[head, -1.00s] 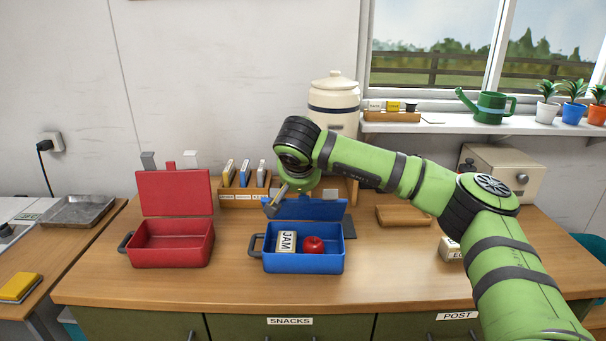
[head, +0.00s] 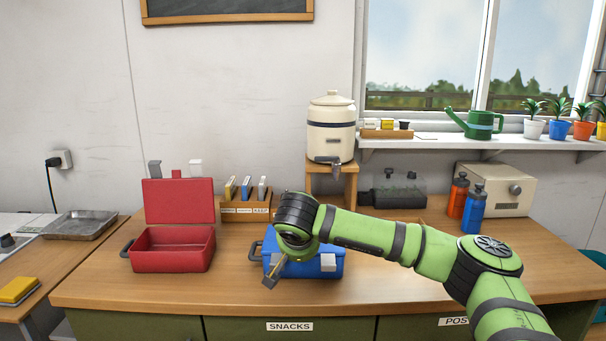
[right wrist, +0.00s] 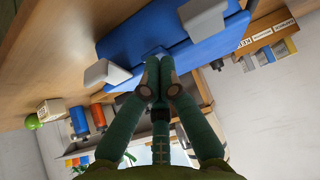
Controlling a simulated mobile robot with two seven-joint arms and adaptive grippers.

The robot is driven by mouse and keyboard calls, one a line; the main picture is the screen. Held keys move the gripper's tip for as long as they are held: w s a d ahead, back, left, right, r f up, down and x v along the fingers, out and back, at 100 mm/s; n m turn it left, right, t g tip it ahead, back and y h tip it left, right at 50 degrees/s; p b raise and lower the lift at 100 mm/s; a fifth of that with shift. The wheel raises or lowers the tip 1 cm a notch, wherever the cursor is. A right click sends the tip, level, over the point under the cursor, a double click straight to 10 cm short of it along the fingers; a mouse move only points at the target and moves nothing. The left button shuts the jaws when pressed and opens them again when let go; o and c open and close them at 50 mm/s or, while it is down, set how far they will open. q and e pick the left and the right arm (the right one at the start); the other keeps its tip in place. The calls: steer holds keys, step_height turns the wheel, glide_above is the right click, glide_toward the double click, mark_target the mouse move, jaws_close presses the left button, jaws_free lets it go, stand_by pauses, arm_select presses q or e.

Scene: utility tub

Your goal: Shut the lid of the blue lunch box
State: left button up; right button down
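The blue lunch box (head: 322,268) stands on the wooden counter, right of the red one. Its lid is down over the tub, and the jam and red apple are hidden. I cannot tell whether the lid is fully seated. My right gripper (head: 272,278) is in front of the box's left part, pointing down. In the right wrist view its fingers (right wrist: 158,68) are together and hold nothing visible. My left gripper is out of view.
An open red lunch box (head: 172,250) stands to the left. A card rack (head: 247,212) and a cream crock (head: 331,128) on a wooden stand are behind. Orange and blue bottles (head: 473,207) stand at the right. The counter's front edge is close.

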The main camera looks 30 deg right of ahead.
steer(key=shift+s+f+b, duration=0.1)
steer(key=shift+f+b, duration=0.2)
steer(key=shift+f, duration=0.4)
steer(key=shift+s+a+f, duration=0.15)
steer(key=shift+f, duration=0.1)
steer(key=shift+s+f, duration=0.1)
steer(key=shift+f, duration=0.1)
